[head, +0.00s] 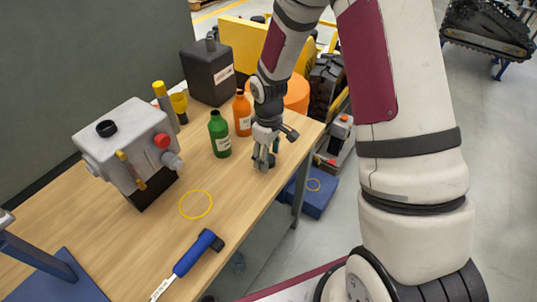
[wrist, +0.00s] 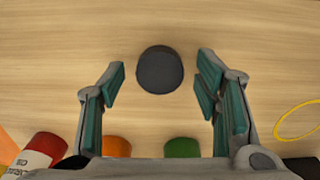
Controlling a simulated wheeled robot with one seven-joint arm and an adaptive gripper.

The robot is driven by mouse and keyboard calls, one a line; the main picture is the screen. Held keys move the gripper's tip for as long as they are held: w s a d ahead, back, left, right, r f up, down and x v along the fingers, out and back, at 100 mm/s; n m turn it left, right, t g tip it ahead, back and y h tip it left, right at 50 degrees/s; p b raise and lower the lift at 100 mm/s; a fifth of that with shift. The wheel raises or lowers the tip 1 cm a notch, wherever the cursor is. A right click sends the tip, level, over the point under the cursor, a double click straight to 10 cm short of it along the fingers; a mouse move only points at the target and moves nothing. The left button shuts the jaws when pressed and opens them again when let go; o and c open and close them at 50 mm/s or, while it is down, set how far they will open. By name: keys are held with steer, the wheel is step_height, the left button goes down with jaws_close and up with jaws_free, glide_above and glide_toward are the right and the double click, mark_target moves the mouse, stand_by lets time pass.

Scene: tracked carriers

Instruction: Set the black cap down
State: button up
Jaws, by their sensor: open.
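The black cap (wrist: 160,70) is a round dark disc lying flat on the wooden table (head: 125,255). In the wrist view it sits between the teal-padded fingers of my gripper (wrist: 162,92), with bare gaps on both sides. The fingers are spread and touch nothing that I can see. In the head view my gripper (head: 264,163) points down at the table's right part, near the edge, right of the green bottle (head: 220,136). The cap cannot be made out there behind the fingers.
An orange bottle (head: 242,113) stands behind the green one. A grey box with a black ring opening (head: 107,128) stands at left. A yellow ring (head: 196,204) is marked on the table. A blue-handled tool (head: 192,254) lies in front. Table around the cap is clear.

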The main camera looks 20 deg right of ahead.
step_height(320, 180, up, 12)
steer(key=s+r+m+t, duration=0.2)
steer(key=s+r+m, duration=0.1)
steer(key=s+r, duration=0.8)
steer(key=s+r+m+t, duration=0.2)
steer(key=s+r+m, duration=0.2)
steer(key=s+r, duration=0.4)
steer(key=s, duration=0.6)
steer(key=shift+d+m, duration=0.15)
steer(key=shift+m, duration=0.15)
